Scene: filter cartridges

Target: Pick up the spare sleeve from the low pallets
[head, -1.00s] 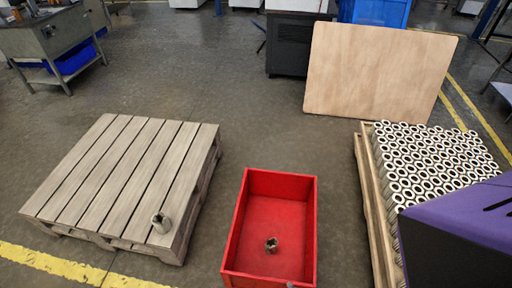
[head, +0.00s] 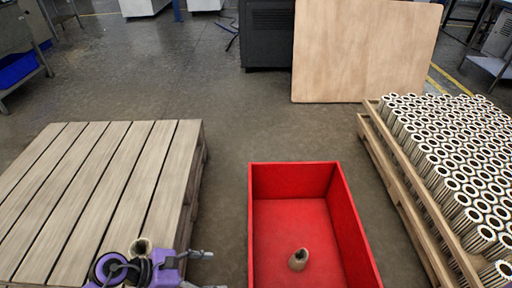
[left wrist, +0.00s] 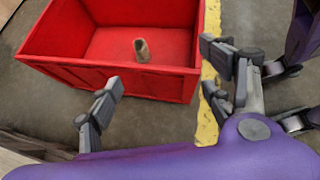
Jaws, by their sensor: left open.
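In the left wrist view, my left gripper's spread fingers (left wrist: 163,92) face the red bin, and the sleeve on the pallet does not show.
A red bin (head: 343,215) on the floor holds another short tube (head: 298,260); both show in the left wrist view. A pallet packed with several upright cartridges (head: 455,160) is at the right. A wooden board (head: 365,50) stands behind. Floor between pallet and bin is clear.

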